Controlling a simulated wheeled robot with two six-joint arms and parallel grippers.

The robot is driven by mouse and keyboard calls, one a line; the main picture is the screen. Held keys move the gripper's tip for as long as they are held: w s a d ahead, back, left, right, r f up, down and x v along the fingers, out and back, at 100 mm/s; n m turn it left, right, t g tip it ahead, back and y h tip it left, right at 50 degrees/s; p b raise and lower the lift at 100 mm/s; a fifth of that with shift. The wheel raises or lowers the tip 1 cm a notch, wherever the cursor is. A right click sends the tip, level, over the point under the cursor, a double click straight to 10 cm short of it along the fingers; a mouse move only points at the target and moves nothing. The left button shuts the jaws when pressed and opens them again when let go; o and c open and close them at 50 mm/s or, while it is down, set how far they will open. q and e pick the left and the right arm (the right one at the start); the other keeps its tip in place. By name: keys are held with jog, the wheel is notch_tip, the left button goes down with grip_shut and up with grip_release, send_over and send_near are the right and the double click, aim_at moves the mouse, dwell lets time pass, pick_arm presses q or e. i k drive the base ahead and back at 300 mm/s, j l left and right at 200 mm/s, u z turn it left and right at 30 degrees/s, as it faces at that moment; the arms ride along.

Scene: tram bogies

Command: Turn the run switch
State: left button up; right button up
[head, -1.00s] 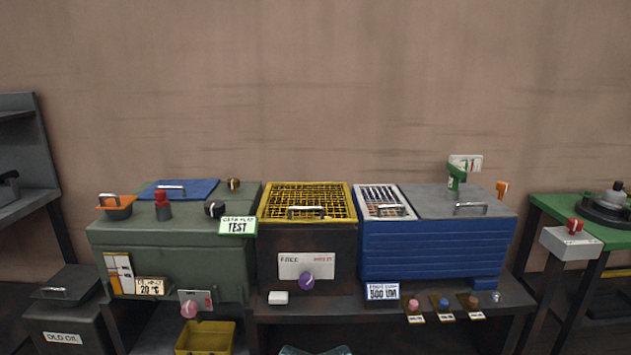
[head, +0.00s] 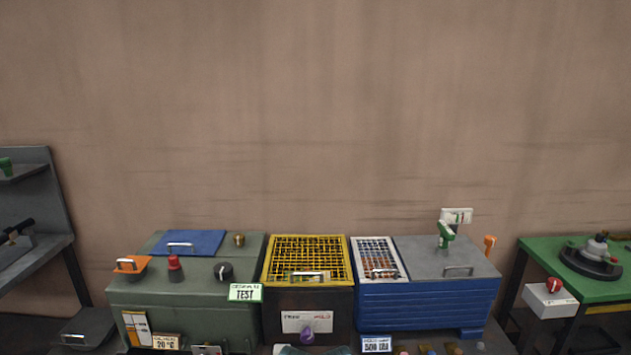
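No label in view names the run switch, so I cannot tell which control it is. A red knob sits on a light grey box (head: 551,301) at the front of the green table on the right. A black knob (head: 223,271) sits on the green machine (head: 190,295), behind its TEST tag. A purple knob (head: 307,336) is on the front of the yellow-grated unit, below a white label plate. A green handle (head: 446,234) stands by a white plate above the blue cabinet. Neither gripper is clearly visible.
The yellow grate (head: 307,259) and blue cabinet (head: 428,308) stand beside the green machine. The green table (head: 545,257) carries a dark round fixture (head: 591,261). A grey shelf bench (head: 30,200) is at far left. A partly cut-off pale object shows at bottom centre.

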aim_at(553, 284)
jog(key=z, duration=1.45)
